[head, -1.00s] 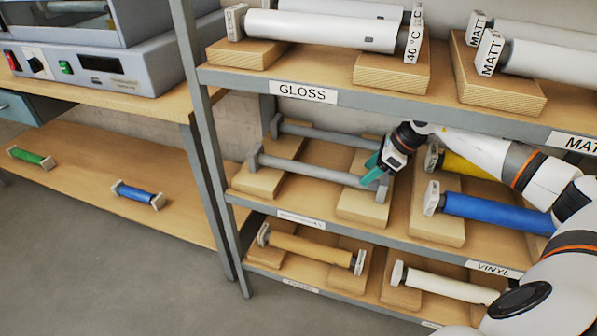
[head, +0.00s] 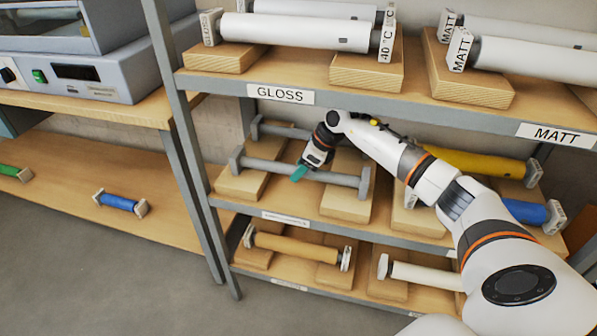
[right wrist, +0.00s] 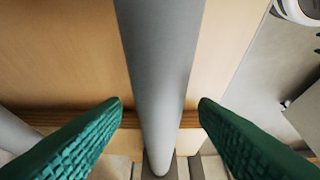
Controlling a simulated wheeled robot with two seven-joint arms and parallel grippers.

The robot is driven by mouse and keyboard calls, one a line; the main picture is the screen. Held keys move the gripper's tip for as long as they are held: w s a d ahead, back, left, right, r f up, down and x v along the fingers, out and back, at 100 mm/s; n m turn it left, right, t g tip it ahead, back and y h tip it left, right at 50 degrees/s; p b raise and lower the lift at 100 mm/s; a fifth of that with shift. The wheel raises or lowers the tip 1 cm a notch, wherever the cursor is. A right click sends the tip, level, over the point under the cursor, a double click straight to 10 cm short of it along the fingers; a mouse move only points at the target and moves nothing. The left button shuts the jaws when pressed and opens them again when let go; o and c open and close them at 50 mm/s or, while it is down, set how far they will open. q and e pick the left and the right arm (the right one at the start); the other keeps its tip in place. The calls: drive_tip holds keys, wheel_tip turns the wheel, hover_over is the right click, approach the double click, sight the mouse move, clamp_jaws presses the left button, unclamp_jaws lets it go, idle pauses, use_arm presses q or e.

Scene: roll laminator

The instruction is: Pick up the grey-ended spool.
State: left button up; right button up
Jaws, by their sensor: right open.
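A bare grey spool (head: 335,179) with grey end blocks lies across two wooden cradles at the front of the middle shelf. A second grey spool (head: 285,130) lies behind it. My right gripper (head: 298,174) is at the middle of the front spool, tilted down onto it from above. In the right wrist view, the grey tube (right wrist: 162,80) runs between the two green fingers (right wrist: 160,106), which are spread with a gap on each side. My left gripper is not in view.
The upper shelf (head: 210,81) with white rolls is just above my right arm. Yellow (head: 470,162) and blue (head: 525,210) rolls lie to the right. A tan roll (head: 295,246) and a white roll (head: 425,276) lie below. A laminator (head: 85,70) stands at the left.

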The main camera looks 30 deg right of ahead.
drive_tip(key=shift+x, duration=0.8)
drive_tip(key=c, duration=1)
drive_tip(key=shift+c, duration=0.6)
drive_tip(key=shift+r, duration=0.15)
